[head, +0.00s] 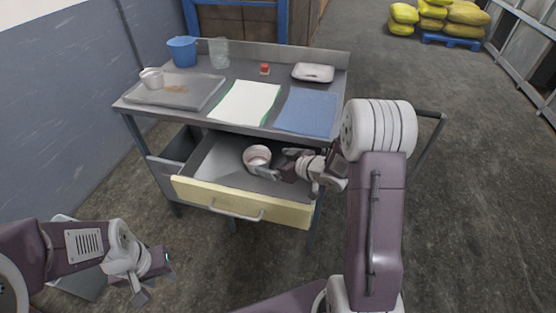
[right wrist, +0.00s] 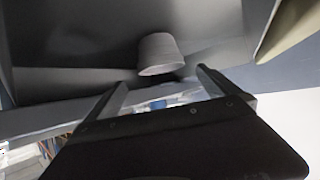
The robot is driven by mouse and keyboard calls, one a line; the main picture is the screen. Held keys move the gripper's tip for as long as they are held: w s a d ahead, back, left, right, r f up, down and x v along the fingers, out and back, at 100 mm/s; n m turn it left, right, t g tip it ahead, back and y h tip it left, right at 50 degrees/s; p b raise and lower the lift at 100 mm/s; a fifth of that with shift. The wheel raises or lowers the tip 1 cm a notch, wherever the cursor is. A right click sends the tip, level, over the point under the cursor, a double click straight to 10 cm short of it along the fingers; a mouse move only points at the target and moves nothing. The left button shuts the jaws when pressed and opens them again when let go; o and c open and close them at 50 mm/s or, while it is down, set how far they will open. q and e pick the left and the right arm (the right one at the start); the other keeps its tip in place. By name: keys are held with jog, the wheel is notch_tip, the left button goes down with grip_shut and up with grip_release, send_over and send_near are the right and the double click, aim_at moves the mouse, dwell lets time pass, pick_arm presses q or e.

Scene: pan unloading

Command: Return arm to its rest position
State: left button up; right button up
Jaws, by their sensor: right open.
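My right arm reaches into the open drawer (head: 218,177) of the workbench. Its gripper (head: 270,168) is open beside a whitish cup-like pot (head: 257,155) standing in the drawer. In the right wrist view the pot (right wrist: 158,52) appears just beyond the two spread fingers (right wrist: 162,78), with nothing held between them. I cannot tell whether a finger touches it. My left gripper (head: 155,275) is low at the left, away from the bench, with its fingers apart and nothing visible in them.
On the bench top are a grey tray (head: 190,97) bearing a small metal cup (head: 151,78), a blue bucket (head: 182,51), a clear glass (head: 219,54), a red item (head: 265,69), a white dish (head: 313,72), and white (head: 245,102) and blue (head: 307,111) mats. The drawer walls surround my right gripper.

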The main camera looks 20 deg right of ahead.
jog(key=shift+s+d+r, duration=0.25)
jog(key=shift+s+r, duration=0.05)
jog(key=shift+s, duration=0.25)
